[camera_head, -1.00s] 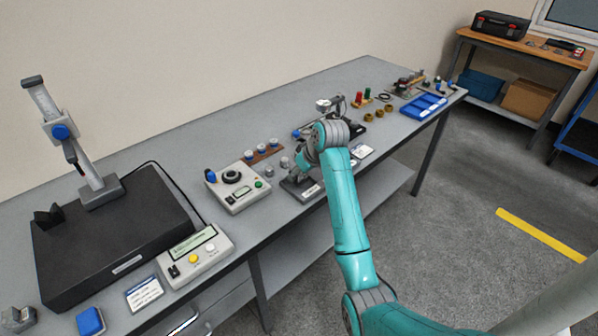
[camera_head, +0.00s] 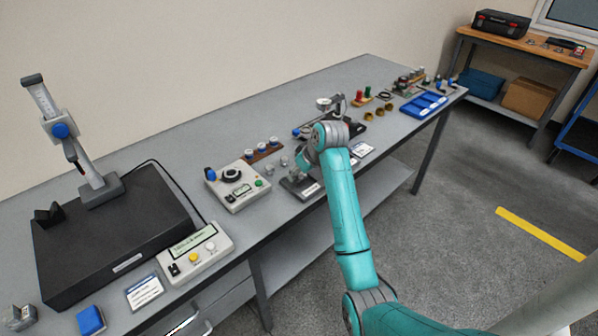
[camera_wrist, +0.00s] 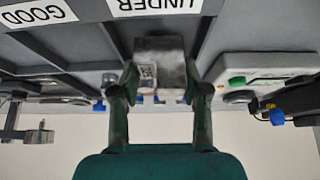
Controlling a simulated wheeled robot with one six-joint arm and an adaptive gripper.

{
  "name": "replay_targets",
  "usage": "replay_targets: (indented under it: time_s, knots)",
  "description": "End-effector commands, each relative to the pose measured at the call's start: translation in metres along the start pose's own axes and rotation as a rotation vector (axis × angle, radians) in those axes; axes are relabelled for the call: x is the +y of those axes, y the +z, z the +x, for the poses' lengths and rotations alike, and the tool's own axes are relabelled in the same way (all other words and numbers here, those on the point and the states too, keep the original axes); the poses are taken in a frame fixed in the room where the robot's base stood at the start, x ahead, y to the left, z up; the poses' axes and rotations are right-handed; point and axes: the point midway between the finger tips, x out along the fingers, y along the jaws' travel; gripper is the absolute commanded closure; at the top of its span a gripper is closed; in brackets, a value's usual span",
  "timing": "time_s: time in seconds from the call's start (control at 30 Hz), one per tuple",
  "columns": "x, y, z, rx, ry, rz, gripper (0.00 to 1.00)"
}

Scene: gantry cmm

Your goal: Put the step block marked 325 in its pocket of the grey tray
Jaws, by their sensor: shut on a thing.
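A grey metal step block (camera_wrist: 160,52) is between the fingers of my gripper (camera_wrist: 160,80) in the wrist view. My gripper is shut on it. A small dark-patterned label shows on its near face, but I cannot read a number. The grey tray (camera_wrist: 78,42) is around and beyond the block, with raised dividers and white labels reading GOOD and UNDER. The block is over or in the pocket by the UNDER label; I cannot tell if it touches the floor. In the head view my arm partly covers the tray (camera_head: 302,190), and the fingertips and block are hidden.
A control box with a black dial (camera_head: 238,186) stands close left of the tray; it also shows in the wrist view (camera_wrist: 262,72). Small grey pieces (camera_head: 284,161) sit behind the tray. A dial-gauge stand (camera_head: 335,105) and a white card (camera_head: 362,150) are to the right.

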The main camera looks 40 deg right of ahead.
Motion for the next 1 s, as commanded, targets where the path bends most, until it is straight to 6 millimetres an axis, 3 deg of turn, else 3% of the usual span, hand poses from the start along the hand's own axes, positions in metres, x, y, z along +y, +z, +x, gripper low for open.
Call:
replay_targets:
  time_s: [1.0]
  knots:
    - [0.0000,0.0052,0.0090,0.001,0.000,0.000,1.00]
